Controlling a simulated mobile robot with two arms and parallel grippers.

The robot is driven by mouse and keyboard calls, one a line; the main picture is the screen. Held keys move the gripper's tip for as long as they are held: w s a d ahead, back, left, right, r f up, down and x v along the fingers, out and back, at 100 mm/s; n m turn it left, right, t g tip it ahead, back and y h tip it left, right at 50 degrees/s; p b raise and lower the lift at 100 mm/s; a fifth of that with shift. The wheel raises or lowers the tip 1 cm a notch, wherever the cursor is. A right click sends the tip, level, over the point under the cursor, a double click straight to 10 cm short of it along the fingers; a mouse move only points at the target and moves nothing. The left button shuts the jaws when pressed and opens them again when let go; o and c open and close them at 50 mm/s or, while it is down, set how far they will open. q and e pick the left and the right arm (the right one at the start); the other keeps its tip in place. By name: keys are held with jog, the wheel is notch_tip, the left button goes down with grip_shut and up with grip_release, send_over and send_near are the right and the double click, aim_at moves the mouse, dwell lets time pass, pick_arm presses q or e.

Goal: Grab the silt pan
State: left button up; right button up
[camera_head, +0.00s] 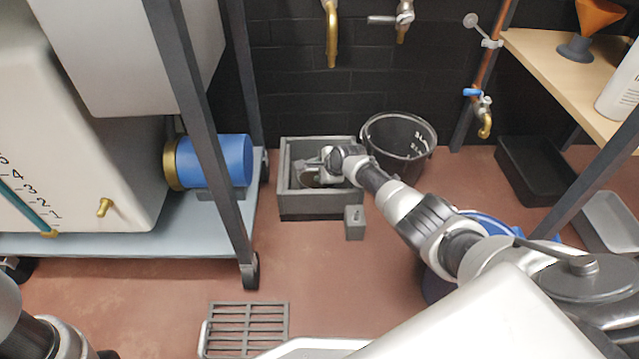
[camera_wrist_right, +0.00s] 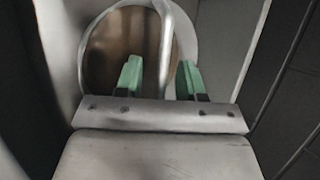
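The silt pan (camera_wrist_right: 110,55) is a round pale pan with brown contents and an upright metal bar handle (camera_wrist_right: 166,40), seen in the right wrist view. My right gripper (camera_wrist_right: 160,80) is open, its green fingers apart with the handle between them; the handle looks nearer the right finger. I cannot tell whether either finger touches it. In the head view my right gripper (camera_head: 318,168) reaches down inside the grey square gully box (camera_head: 310,205), and the pan is mostly hidden there by the gripper. My left arm shows only at the lower left edge; its gripper is out of view.
A black bucket (camera_head: 400,135) stands behind the box to the right. A small grey block (camera_head: 354,222) sits before it. A slotted grate (camera_head: 246,328) lies on the floor in front. A metal rack with a blue cylinder (camera_head: 225,160) is on the left.

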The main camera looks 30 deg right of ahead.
jog(key=shift+c, duration=0.4)
grip_shut()
jog(key=shift+r, duration=0.1)
jog(key=shift+r, duration=0.1)
